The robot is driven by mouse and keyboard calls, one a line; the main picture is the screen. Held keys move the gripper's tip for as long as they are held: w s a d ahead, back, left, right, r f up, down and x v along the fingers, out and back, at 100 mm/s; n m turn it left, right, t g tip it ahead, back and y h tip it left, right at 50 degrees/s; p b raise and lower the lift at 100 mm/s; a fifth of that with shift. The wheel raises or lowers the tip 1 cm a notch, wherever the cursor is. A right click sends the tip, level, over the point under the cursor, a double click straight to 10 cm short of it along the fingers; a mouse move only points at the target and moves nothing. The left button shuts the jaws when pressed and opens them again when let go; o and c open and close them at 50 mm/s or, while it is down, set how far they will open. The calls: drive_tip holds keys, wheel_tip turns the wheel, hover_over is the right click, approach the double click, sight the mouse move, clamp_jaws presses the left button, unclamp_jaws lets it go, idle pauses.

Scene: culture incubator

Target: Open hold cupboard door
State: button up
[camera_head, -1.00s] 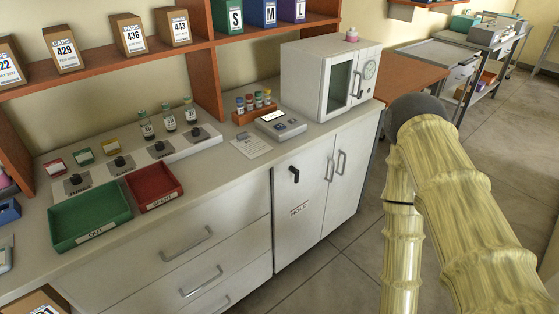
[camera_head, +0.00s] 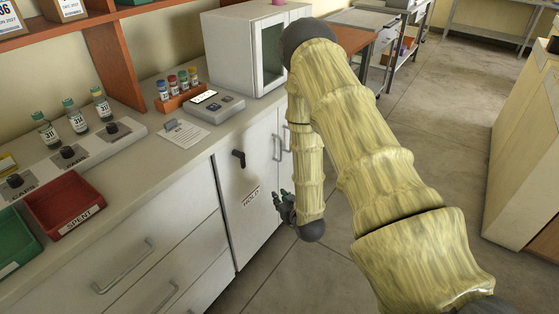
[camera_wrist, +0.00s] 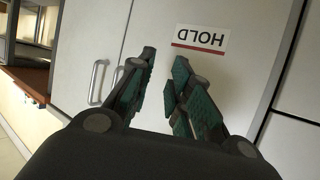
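The hold cupboard door (camera_head: 242,222) is a pale panel under the counter, shut, with a HOLD label (camera_head: 251,196) and a black handle (camera_head: 238,158) near its top. My gripper (camera_head: 278,198) is in front of the cupboard, to the right of the label in the head view. In the wrist view my gripper (camera_wrist: 165,64) is open and empty, its green-padded fingers apart and pointing at the door. The HOLD label (camera_wrist: 200,39) appears upside down just beyond the fingertips. The black handle does not show in the wrist view.
A neighbouring door has silver handles (camera_wrist: 97,82). Drawers (camera_head: 150,262) stand left of the cupboard. On the counter are a white incubator (camera_head: 235,52), a device (camera_head: 214,106), a vial rack (camera_head: 181,97) and a red SPENT tray (camera_head: 66,203). Floor (camera_head: 440,130) is open at right.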

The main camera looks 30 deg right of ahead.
sight(281, 150)
drive_tip(key=w+d+r+t+h+b, duration=0.1)
drive_tip(key=w+d+r+t+b, duration=0.1)
drive_tip(key=w+d+r+t, duration=0.55)
drive_tip(key=w+d+g, duration=0.1)
drive_tip(key=w, duration=0.2)
drive_tip(key=w+d+g, duration=0.1)
drive_tip(key=w, duration=0.2)
drive_tip(key=w+d+g, duration=0.1)
drive_tip(key=w, duration=0.2)
drive_tip(key=shift+f, duration=0.2)
clamp_jaws()
